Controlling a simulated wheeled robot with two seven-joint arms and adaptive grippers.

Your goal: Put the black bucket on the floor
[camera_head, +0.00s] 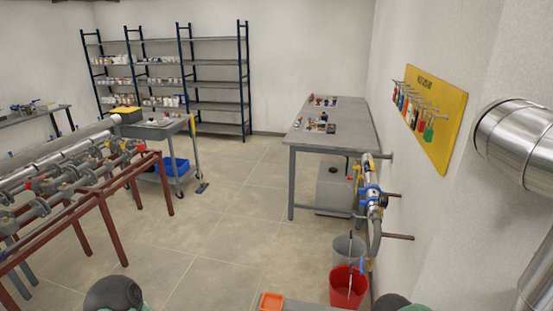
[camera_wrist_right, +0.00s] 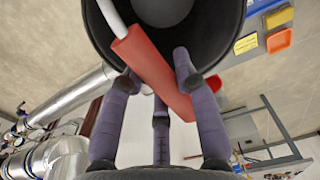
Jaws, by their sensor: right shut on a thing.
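The black bucket (camera_wrist_right: 225,35) fills the top middle of the right wrist view, with its dark open inside facing the camera. The black bucket cannot be made out in the head view. My left gripper is in neither view. The tan floor (camera_head: 220,240) shows in the head view.
A red bucket (camera_head: 342,290) and a grey bucket (camera_head: 345,252) stand by the right wall, near pipework (camera_head: 373,200). A grey table (camera_head: 345,133) is behind them. A red pipe frame (camera_head: 110,215) stands left. An orange bin (camera_head: 271,302) is at the bottom. The middle floor is clear.

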